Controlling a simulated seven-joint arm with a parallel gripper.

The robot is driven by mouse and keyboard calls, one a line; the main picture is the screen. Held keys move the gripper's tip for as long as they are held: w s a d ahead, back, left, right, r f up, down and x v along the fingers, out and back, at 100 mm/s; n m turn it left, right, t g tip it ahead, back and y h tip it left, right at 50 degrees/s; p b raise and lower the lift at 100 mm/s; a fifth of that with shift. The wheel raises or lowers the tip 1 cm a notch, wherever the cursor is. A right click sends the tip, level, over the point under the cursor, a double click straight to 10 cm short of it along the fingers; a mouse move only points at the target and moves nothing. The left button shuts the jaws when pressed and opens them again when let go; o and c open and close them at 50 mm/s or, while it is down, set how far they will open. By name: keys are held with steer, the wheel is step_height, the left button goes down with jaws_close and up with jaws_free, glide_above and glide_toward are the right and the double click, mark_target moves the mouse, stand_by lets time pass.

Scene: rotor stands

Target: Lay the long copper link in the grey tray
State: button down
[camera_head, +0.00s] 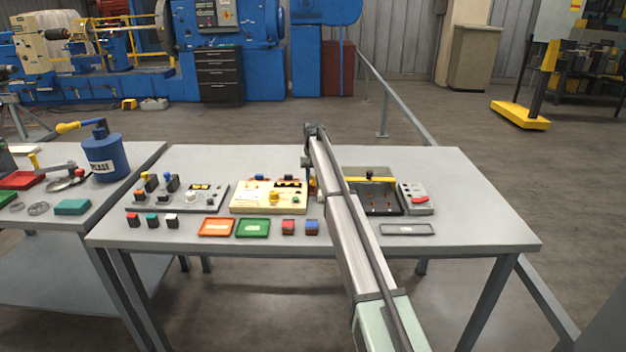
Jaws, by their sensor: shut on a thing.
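The grey tray (390,230) lies flat near the front right of the table, with a small label in it. My gripper (310,188) hangs at the end of my arm, between the cream stand and the black open box. It is shut on a small copper-coloured piece that shows only as a sliver beside the fingers. Whether this is the long copper link, I cannot tell, as my arm hides most of it. My gripper is behind and to the left of the grey tray, apart from it.
The cream stand (240,202) and dark grey stand (215,203) carry upright parts. The black box (385,212) has a yellow bar. Orange (202,232) and green (241,234) trays and several small blocks line the front. The table's right end is clear.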

mark_target(313, 178)
steer(key=shift+f, duration=0.2)
steer(key=c, duration=0.9)
jaws_free()
step_height(313, 178, up, 12)
steer(key=shift+f, duration=0.2)
steer(key=shift+o, duration=0.5)
steer(key=shift+r, duration=0.2)
steer(key=o, duration=0.4)
steer(key=shift+r, duration=0.2)
steer(key=shift+c, duration=0.2)
